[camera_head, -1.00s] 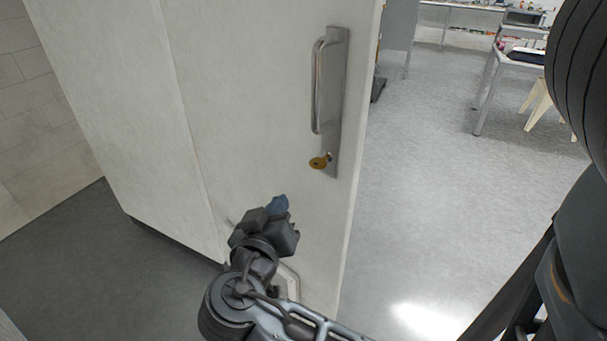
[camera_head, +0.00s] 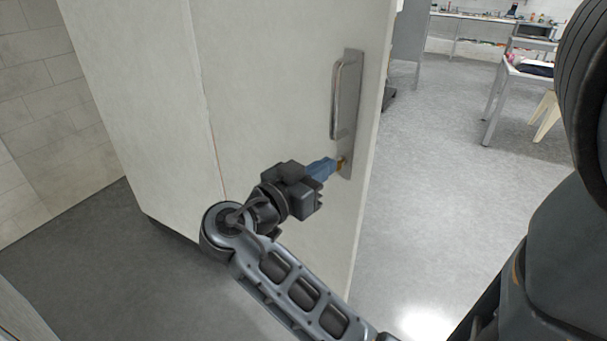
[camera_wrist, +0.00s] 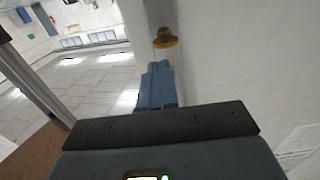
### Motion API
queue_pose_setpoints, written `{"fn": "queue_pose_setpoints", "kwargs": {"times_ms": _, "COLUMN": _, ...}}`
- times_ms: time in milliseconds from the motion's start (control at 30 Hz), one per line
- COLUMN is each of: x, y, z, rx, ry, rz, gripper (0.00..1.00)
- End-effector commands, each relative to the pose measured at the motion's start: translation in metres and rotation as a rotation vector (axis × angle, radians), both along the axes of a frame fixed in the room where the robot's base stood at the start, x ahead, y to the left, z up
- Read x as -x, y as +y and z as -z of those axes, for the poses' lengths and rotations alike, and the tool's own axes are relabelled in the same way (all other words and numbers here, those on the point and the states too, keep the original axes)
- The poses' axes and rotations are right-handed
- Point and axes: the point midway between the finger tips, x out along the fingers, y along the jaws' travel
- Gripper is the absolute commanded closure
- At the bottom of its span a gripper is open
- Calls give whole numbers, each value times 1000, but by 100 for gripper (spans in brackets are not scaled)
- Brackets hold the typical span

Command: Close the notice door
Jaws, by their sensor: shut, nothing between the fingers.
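The white door (camera_head: 265,75) stands open and fills the middle of the head view. A metal pull handle (camera_head: 338,100) on a long plate is near its right edge. A brass key or lock piece (camera_head: 341,166) sits at the plate's lower end, mostly hidden by my gripper (camera_head: 332,167). My gripper is shut and empty, its blue fingertips close to that piece. In the wrist view the fingers (camera_wrist: 155,85) are together just below the brass piece (camera_wrist: 165,42), with the door (camera_wrist: 240,60) on the right. I cannot tell whether they touch it.
A tiled wall (camera_head: 45,110) stands at the left. The grey floor (camera_head: 440,170) right of the door is clear. A table (camera_head: 520,75) and a pale stool (camera_head: 547,115) are at the far right, with a counter (camera_head: 480,16) behind.

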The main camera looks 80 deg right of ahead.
Motion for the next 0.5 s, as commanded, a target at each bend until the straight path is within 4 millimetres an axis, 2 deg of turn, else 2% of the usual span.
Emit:
{"fn": "queue_pose_setpoints", "kwargs": {"times_ms": 200, "x": 17, "y": -31, "z": -2, "rx": -1, "ry": 2, "rz": 2, "gripper": 100}}
{"fn": "queue_pose_setpoints", "kwargs": {"times_ms": 500, "x": 24, "y": -47, "z": 0, "rx": 0, "ry": 0, "rz": -2, "gripper": 100}}
